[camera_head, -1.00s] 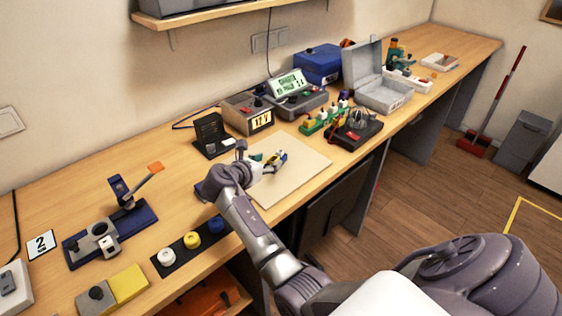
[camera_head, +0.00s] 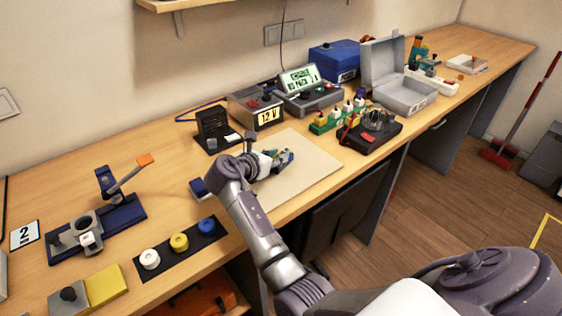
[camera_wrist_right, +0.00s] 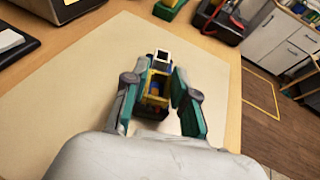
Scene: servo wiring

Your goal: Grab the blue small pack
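A small blue block (camera_head: 199,188) lies near the bench's front edge, partly hidden behind my right wrist. I cannot tell for sure that it is the small blue pack. My right gripper (camera_head: 281,158) is low over the pale mat (camera_head: 312,172). In the right wrist view its teal fingers (camera_wrist_right: 158,88) stand apart on both sides of a small yellow-framed piece (camera_wrist_right: 158,73) with a white end and blue inside. A gap seems to show beside that piece; firm contact is not clear. My left gripper is out of view.
A strip with white, yellow and blue round pieces (camera_head: 181,243) lies at the front. A 12 V unit (camera_head: 257,110), a display unit (camera_head: 307,93), a blue box (camera_head: 334,62) and an open grey case (camera_head: 404,92) stand behind. The mat's right part is clear.

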